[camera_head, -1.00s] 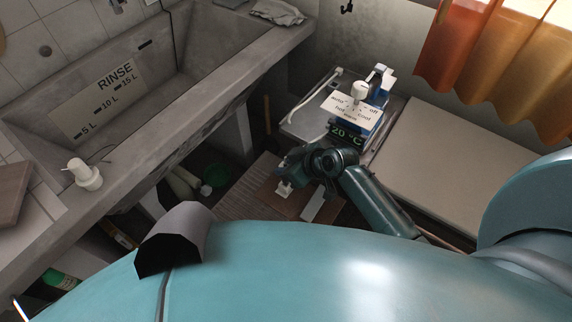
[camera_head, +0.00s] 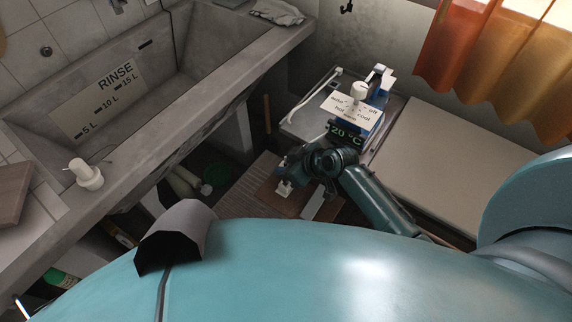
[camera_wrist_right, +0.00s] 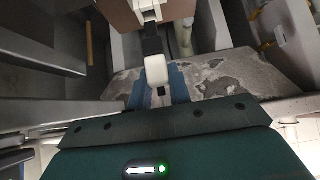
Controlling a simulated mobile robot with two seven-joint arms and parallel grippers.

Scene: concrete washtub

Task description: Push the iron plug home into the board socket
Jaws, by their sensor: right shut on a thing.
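My right gripper (camera_head: 289,170) reaches down over a brown board (camera_head: 270,198) low beside the washtub. In the right wrist view its blue-padded fingers (camera_wrist_right: 157,92) are shut on a white plug (camera_wrist_right: 156,70). A black part (camera_wrist_right: 151,42) lies between the plug and a white socket piece (camera_wrist_right: 149,12) on the brown board (camera_wrist_right: 121,13). Plug, black part and socket piece appear in line; I cannot tell how deep the plug sits. A small white piece (camera_head: 284,188) shows below the gripper in the head view. My left gripper is not in view.
The concrete washtub (camera_head: 150,110) stands at the left. A blue-and-white device with a dial and a "20 °C" display (camera_head: 343,133) sits beyond my right arm. A pale flat lid (camera_head: 440,155) lies to the right. A ribbed grey surface (camera_head: 250,180) is beside the board.

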